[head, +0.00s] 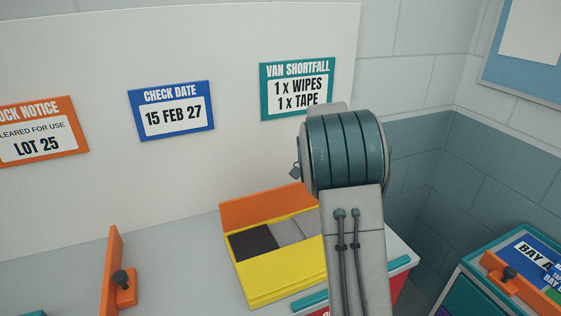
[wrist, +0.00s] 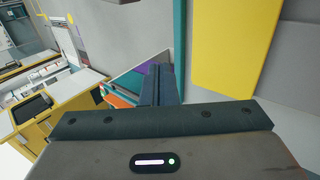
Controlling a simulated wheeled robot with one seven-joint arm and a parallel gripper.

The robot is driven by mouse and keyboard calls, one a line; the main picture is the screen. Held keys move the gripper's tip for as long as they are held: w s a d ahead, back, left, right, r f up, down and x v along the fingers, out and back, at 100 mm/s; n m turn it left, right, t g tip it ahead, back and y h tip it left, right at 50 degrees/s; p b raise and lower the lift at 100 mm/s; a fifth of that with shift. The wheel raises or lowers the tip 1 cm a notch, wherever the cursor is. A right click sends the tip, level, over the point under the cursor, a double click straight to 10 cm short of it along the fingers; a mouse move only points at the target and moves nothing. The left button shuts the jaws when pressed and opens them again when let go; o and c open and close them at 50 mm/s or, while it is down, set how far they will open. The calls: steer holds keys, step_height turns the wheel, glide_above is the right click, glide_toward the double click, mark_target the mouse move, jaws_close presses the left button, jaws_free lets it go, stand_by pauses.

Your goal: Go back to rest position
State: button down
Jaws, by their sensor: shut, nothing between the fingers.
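My arm rises in the right half of the head view, with a large teal joint over a grey link. My gripper's fingers do not show there, as the arm hides them or they lie out of frame. In the wrist view my gripper (wrist: 162,84) shows its two dark fingers together in the middle, shut and empty. Nothing touches the fingertips that I can make out.
A yellow box with an orange lid (head: 268,277) stands on the grey counter (head: 70,277), partly behind my arm. An orange upright piece (head: 112,272) stands left. A teal cabinet (head: 476,287) is at lower right. In the wrist view, a yellow panel (wrist: 232,45) is close by.

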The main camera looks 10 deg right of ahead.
steer(key=s+a+r+n+t, duration=0.1)
steer(key=s+a+n+t, duration=0.4)
steer(key=s+n, duration=0.3)
steer(key=s+a+r+n+t+y, duration=0.1)
steer(key=s+a+n+t, duration=0.4)
steer(key=s+a+n, duration=0.2)
steer(key=shift+s+a+n+t, duration=0.25)
steer(key=shift+s+n, duration=0.25)
steer(key=shift+s, duration=0.45)
